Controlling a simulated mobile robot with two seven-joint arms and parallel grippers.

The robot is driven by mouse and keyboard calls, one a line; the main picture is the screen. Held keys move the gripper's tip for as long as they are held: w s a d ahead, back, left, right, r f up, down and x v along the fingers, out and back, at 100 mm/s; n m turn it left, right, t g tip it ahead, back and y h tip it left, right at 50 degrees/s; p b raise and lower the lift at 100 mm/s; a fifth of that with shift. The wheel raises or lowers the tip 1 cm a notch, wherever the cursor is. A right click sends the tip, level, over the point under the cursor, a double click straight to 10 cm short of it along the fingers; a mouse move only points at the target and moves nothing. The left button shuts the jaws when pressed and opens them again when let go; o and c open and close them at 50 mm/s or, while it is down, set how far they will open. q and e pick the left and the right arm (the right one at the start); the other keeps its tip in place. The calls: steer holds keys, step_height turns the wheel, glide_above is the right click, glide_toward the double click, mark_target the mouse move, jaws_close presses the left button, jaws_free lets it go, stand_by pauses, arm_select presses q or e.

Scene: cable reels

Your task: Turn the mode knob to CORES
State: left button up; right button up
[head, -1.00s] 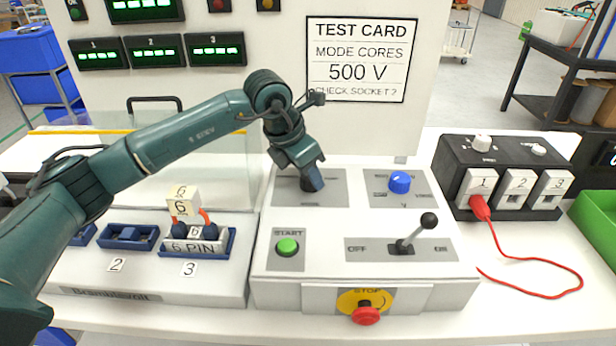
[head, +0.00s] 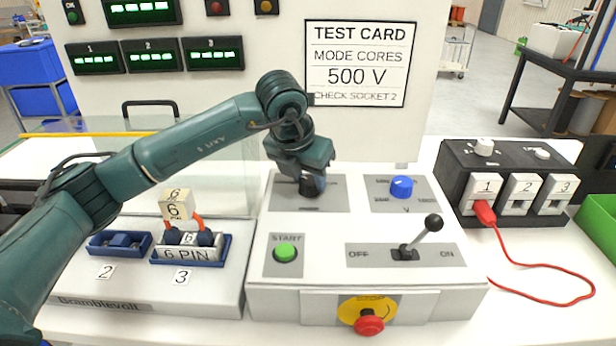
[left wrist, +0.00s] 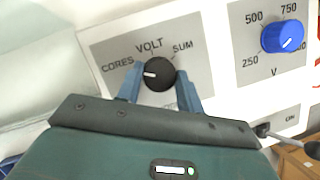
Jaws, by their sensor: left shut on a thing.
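The black mode knob (left wrist: 158,73) sits on a grey plate marked CORES, VOLT and SUM in the left wrist view. Its white mark points left, on the CORES side. My left gripper (left wrist: 158,90) has one blue finger on each side of the knob and is shut on it. In the head view the gripper (head: 310,178) reaches down onto the knob (head: 309,188) from above and hides much of its plate. My right gripper is not in view.
The blue voltage knob (head: 401,187) is right of the mode knob. The green START button (head: 285,253), OFF/ON lever (head: 417,239) and red STOP button (head: 369,325) lie nearer. A test card (head: 359,64) reads MODE CORES, 500 V.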

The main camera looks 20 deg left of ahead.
arm_select(q)
steer(key=o, duration=1)
steer(key=v, duration=1.3)
steer(key=shift+s+r+b, duration=0.1)
steer(key=shift+s+b, duration=0.05)
steer(key=shift+b, duration=0.25)
